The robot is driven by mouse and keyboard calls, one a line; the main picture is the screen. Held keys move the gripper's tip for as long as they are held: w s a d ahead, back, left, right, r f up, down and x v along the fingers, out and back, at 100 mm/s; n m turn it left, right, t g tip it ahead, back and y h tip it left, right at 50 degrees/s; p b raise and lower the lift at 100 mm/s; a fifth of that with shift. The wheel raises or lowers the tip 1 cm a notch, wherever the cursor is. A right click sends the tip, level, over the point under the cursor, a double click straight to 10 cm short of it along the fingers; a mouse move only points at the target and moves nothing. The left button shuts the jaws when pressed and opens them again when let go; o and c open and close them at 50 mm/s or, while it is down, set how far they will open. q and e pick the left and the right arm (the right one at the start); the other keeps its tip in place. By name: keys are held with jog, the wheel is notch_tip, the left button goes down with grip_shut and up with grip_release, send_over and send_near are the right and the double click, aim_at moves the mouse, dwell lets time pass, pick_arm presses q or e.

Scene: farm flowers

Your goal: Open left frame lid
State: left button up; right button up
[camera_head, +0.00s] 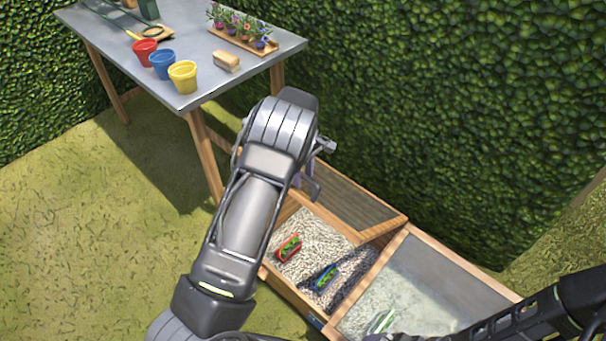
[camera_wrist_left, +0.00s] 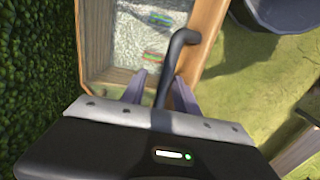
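The planting frame is a wooden box with two bays. The left frame lid (camera_head: 355,205), wood-rimmed with a dark pane, stands raised and tilted above the left bay (camera_head: 318,235). My left gripper (camera_head: 302,178) is at the lid's upper left end, mostly hidden behind my arm. In the left wrist view, the purple fingers of my left gripper (camera_wrist_left: 161,82) are apart, with a dark curved handle (camera_wrist_left: 168,70) between them; firm contact is not clear. The right frame lid (camera_head: 440,275) is down. My right arm enters at lower right; its gripper is not visible.
A red packet (camera_head: 288,248) and a blue packet (camera_head: 326,278) lie on gravel in the left bay. A table (camera_head: 245,85) behind holds red, blue and yellow pots, a brush and a flower tray. A hedge (camera_head: 430,110) borders the back; grass is free at left.

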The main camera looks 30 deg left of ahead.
pick_arm(q)
jog(key=shift+a, duration=0.15)
jog(key=shift+r, duration=0.45)
notch_tip(320, 180, up, 7)
jog(key=shift+s, duration=0.1)
jog(key=shift+s+f, duration=0.1)
dwell(0.4)
